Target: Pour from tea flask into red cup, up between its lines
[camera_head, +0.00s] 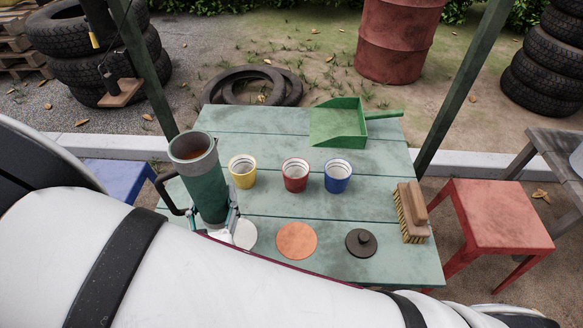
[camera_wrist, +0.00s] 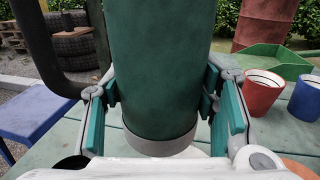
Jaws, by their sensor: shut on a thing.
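The tea flask (camera_head: 206,185) is dark green with a grey rim and a dark handle on its left. It is open at the top, with brown liquid inside. My gripper (camera_head: 212,215) is shut around its body; in the wrist view the fingers clasp both sides of the flask (camera_wrist: 160,75). The flask looks upright or nearly so; I cannot tell whether its base touches the table. The red cup (camera_head: 295,175) stands upright right of the flask, with lines on its pale inside and no tea visible. It also shows in the wrist view (camera_wrist: 262,93).
A yellow cup (camera_head: 242,172) stands between flask and red cup; a blue cup (camera_head: 338,176) is right of the red one. A dark lid (camera_head: 361,242), an orange disc (camera_head: 296,240), a brush (camera_head: 411,213) and a green dustpan (camera_head: 338,124) lie on the green table (camera_head: 260,125).

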